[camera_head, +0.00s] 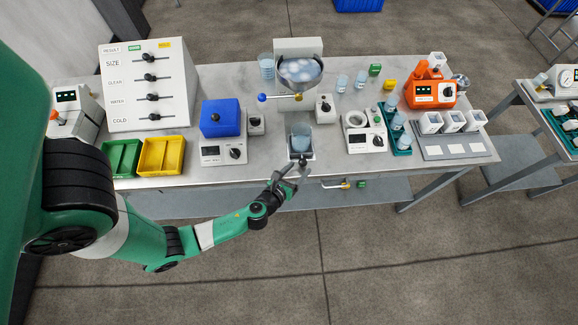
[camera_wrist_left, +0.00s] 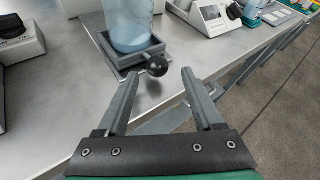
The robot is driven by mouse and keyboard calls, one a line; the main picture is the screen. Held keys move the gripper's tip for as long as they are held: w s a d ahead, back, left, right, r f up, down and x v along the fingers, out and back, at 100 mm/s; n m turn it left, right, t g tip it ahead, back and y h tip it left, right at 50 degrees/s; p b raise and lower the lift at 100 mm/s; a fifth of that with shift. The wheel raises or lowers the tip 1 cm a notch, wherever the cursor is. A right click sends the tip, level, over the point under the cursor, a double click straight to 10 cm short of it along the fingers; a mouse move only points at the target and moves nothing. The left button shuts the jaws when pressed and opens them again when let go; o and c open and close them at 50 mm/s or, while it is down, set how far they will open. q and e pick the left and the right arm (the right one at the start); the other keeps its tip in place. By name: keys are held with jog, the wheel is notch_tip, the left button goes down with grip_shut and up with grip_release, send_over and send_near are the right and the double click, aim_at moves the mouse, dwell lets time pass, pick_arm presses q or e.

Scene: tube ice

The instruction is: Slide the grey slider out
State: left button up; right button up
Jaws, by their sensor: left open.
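The grey slider is a small square tray (camera_head: 291,156) at the table's front edge, below the round bowl. It also shows in the left wrist view (camera_wrist_left: 112,61), with a black ball knob (camera_wrist_left: 157,66) on its near side. A clear bluish cup (camera_head: 301,139) stands upright in it and also shows in the left wrist view (camera_wrist_left: 128,28). My left gripper (camera_head: 291,168) is open and empty at the front edge. In the wrist view the knob appears just beyond its fingertips (camera_wrist_left: 160,76), roughly between them; I see no contact. My right gripper is out of view.
The bowl (camera_head: 299,72) of whitish pieces stands behind the slider. Free floor (camera_head: 420,250) lies in front of the table.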

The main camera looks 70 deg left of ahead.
pick_arm(q)
jog(key=p+v, duration=0.1)
jog(key=v, duration=0.8)
jog(key=shift+s+d+r, duration=0.15)
jog(key=shift+s, duration=0.15)
